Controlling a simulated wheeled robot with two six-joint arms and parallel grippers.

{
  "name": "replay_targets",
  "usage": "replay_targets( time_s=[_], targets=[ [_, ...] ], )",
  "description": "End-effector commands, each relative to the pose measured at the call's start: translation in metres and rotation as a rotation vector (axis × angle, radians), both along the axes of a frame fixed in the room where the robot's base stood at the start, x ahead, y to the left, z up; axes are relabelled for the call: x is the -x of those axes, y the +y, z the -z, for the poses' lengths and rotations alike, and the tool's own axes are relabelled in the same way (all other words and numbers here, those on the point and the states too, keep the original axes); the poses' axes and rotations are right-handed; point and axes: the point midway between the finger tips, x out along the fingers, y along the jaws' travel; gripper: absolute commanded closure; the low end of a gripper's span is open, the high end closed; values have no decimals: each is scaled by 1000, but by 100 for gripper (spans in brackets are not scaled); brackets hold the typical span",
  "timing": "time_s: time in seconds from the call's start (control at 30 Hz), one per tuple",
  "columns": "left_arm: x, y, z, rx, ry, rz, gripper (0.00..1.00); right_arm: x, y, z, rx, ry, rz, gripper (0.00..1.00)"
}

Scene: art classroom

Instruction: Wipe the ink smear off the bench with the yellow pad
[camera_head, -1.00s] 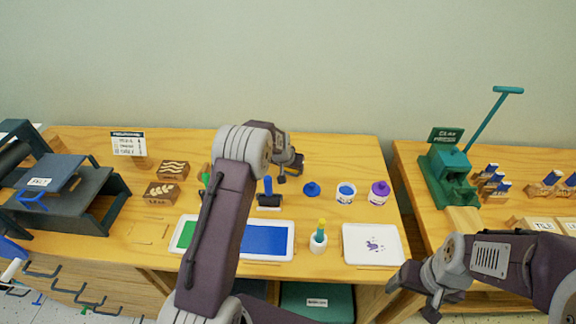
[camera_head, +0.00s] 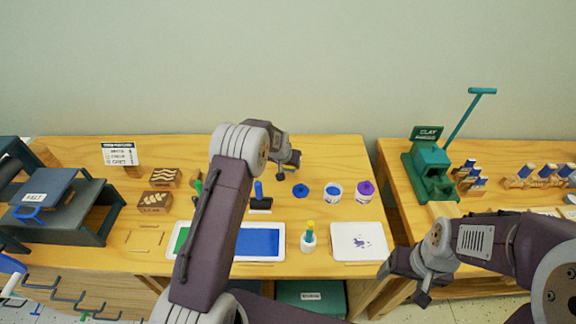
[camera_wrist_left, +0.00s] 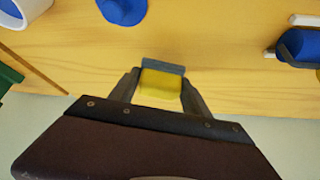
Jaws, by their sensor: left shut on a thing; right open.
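The ink smear (camera_head: 362,243) shows as purple blotches on a white tray or board (camera_head: 345,254) at the bench's front right. My left gripper (camera_head: 289,168) is over the back part of the bench, behind and left of the smear and apart from it. In the left wrist view my left gripper (camera_wrist_left: 160,88) is shut on the yellow pad (camera_wrist_left: 160,86), which has a blue-grey strip along one edge. In the head view the pad is too small and shaded to make out clearly. My right gripper (camera_head: 405,283) is open and empty, in front of the bench edge below the smear.
A blue lid (camera_head: 302,190), blue ink jar (camera_head: 333,193) and purple jar (camera_head: 365,191) stand behind the smear. A white cup (camera_head: 307,244) stands left of it. A green clay press (camera_head: 430,165) is on the right-hand bench.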

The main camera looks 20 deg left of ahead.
Motion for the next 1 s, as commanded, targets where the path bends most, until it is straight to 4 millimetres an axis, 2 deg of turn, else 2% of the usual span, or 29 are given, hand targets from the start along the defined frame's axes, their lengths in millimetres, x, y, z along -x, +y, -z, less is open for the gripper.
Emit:
replay_targets(
  time_s=[0.03, 0.13, 0.47, 0.77, 1.0],
  targets=[
    [0, 0, -12, 0, -1, 0, 91, 0, 0, -9, 0, 0, 0, 23],
    [0, 0, -22, 0, 0, 0, 91, 0, 0, -17, 0, 0, 0, 23],
    [0, 0, -23, 0, -1, 0, 91, 0, 0, -16, 0, 0, 0, 23],
    [-1, 0, -53, 1, -2, -1, 91, 0, 0, -38, 0, 0, 0, 23],
    [0, 0, -52, 0, -1, 0, 91, 0, 0, -36, 0, 0, 0, 23]
  ],
)
